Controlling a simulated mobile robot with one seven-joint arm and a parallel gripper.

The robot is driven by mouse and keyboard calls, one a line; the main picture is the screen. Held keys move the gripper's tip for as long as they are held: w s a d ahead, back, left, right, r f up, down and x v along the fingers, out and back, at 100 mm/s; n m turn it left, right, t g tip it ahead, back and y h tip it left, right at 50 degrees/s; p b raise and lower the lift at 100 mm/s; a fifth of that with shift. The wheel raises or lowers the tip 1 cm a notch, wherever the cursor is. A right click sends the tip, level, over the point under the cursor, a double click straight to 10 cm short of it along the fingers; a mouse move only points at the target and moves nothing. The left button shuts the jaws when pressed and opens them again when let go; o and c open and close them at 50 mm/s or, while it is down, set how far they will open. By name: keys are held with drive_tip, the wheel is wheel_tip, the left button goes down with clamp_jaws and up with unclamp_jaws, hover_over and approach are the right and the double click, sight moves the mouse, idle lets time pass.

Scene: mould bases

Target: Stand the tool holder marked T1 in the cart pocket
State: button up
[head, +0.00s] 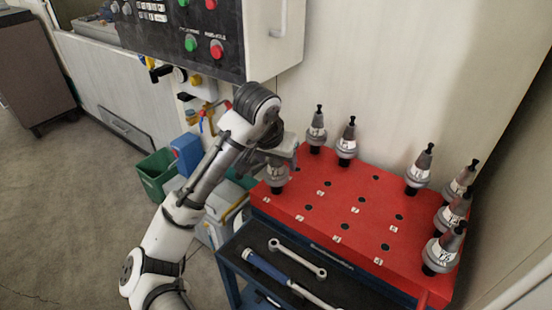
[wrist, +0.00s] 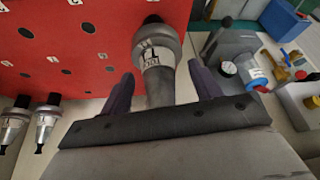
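A grey metal tool holder (head: 277,178) stands upright at the near left corner of the red cart top (head: 335,190), with its lower end at the red surface. In the wrist view the tool holder (wrist: 157,60) has a white label that seems to read T1, seen turned. My gripper (head: 278,158) is over it, and in the wrist view my gripper (wrist: 162,88) has one dark finger on each side of the holder's taper. A gap shows between each finger and the taper, so the fingers are open. The pocket under the holder is hidden.
Several other tool holders stand along the back (head: 346,142) and right edge (head: 440,250) of the red top. Numbered empty pockets lie between. A lower tray with a wrench (head: 297,258) is in front. A control panel (head: 205,40) hangs behind my arm.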

drive_tip(key=shift+f, duration=0.15)
drive_tip(key=v, duration=1.4)
drive_tip(key=shift+p, duration=0.35)
drive_tip(key=shift+w, duration=0.1)
idle(0.4)
